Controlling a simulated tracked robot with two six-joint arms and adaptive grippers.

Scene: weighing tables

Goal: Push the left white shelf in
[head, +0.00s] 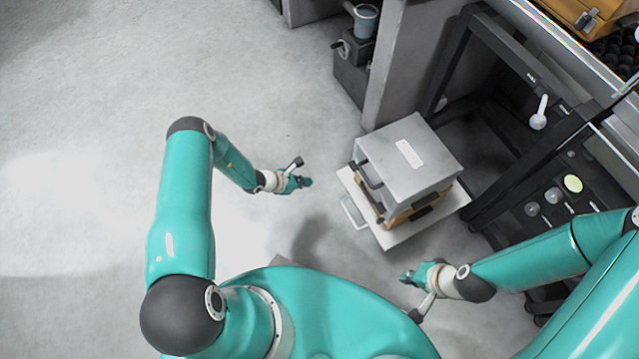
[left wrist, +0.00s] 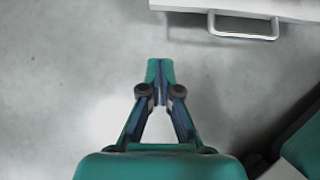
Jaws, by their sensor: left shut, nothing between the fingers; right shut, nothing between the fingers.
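A white shelf (head: 399,238) sticks out from the dark bench frame, with a metal pull handle (head: 353,213) on its front edge. A grey metal box (head: 410,155) sits on it, on top of a wooden case (head: 398,217). My left gripper (head: 307,182) is shut and empty, to the left of the shelf and apart from it. In the left wrist view its closed fingers (left wrist: 160,68) point towards the shelf's edge (left wrist: 185,6), with the handle (left wrist: 243,36) up and to the right. My right gripper (head: 404,276) is shut and empty, just below the shelf's lower corner in the head view.
A grey panel (head: 395,70) and a dark machine with a metal cup (head: 365,20) stand behind the shelf. A dark frame (head: 500,190) and a panel with round knobs (head: 553,195) are at the right. The floor (head: 80,150) at the left is clear.

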